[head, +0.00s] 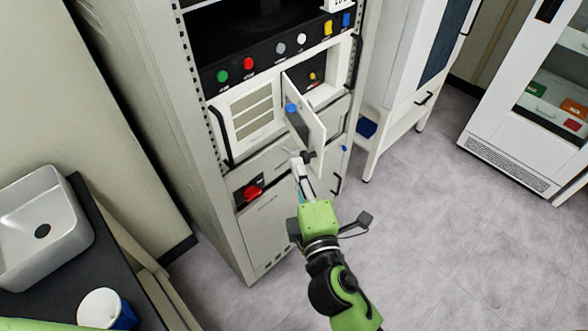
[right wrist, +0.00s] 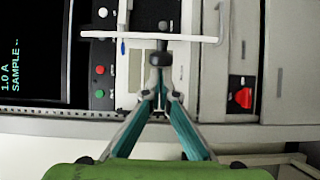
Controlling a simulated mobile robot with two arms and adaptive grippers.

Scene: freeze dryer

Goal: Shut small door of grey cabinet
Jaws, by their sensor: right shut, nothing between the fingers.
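The small white door (head: 311,125) of the grey cabinet (head: 222,200) stands open, swung out from the front panel. It shows nearly edge-on in the right wrist view (right wrist: 190,37). A dark knob (head: 309,156) sticks out from the door's face and also shows in the right wrist view (right wrist: 160,58). My right gripper (head: 299,163) is shut and empty, its fingertips (right wrist: 160,88) close to the knob. I cannot tell whether they touch it. My left gripper is out of view.
A red switch (head: 252,192) sits lower on the cabinet front. Coloured buttons (head: 249,64) line the panel above. A white stand (head: 376,125) is right of the cabinet, and a glass-fronted unit (head: 520,130) stands farther right. The floor between is clear.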

